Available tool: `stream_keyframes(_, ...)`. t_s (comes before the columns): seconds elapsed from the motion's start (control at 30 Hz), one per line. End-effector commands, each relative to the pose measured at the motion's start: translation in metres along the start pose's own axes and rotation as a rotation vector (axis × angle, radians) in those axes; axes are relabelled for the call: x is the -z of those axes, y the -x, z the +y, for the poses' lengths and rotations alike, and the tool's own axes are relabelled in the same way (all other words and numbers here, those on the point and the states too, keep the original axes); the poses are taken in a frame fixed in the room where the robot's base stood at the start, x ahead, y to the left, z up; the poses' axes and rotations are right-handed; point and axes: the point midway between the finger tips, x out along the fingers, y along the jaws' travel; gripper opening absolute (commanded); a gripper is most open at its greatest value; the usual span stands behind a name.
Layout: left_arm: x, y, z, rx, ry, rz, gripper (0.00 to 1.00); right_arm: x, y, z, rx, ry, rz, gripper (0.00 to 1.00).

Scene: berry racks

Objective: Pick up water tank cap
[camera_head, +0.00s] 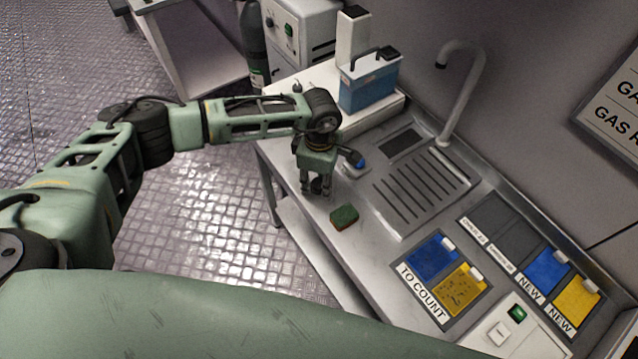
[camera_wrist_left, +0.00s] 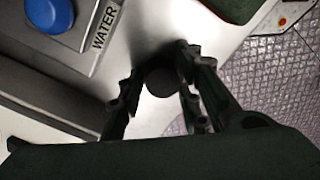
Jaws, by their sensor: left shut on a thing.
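A dark round piece (camera_wrist_left: 163,80), which looks like the water tank cap, sits between the fingers of my left gripper (camera_wrist_left: 157,88) in the wrist view. In the head view my left gripper (camera_head: 317,188) points down at the counter's front left edge, shut on this piece; a little dark shape shows between its fingers. I cannot tell whether the piece still touches the counter. The blue water tank (camera_head: 368,88), with a black handle on top, stands behind the gripper. My right gripper is not in view.
A blue round button (camera_head: 361,163) is right of the gripper, beside a WATER label (camera_wrist_left: 104,28) in the wrist view. A green sponge (camera_head: 344,217) lies in front. The sink (camera_head: 420,185) with a tall faucet (camera_head: 465,90) and colored sample trays (camera_head: 432,258) lie right.

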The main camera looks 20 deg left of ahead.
Motion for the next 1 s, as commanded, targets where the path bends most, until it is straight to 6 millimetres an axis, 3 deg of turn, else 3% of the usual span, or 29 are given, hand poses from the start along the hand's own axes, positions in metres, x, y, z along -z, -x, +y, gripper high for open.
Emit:
stream_keyframes(0.37, 0.000, 0.003, 0.001, -0.002, 0.000, -0.001, 0.14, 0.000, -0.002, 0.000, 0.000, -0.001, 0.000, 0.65)
stream_keyframes(0.53, -0.001, 0.018, 0.001, -0.003, -0.001, -0.002, 0.14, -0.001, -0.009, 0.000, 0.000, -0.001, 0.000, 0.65)
stream_keyframes(0.67, 0.000, 0.041, 0.002, -0.006, -0.002, -0.002, 0.14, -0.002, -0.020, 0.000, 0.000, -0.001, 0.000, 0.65)
stream_keyframes(1.0, -0.057, 0.082, -0.046, -0.004, -0.007, -0.002, 0.14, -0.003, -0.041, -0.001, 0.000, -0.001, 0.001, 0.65)
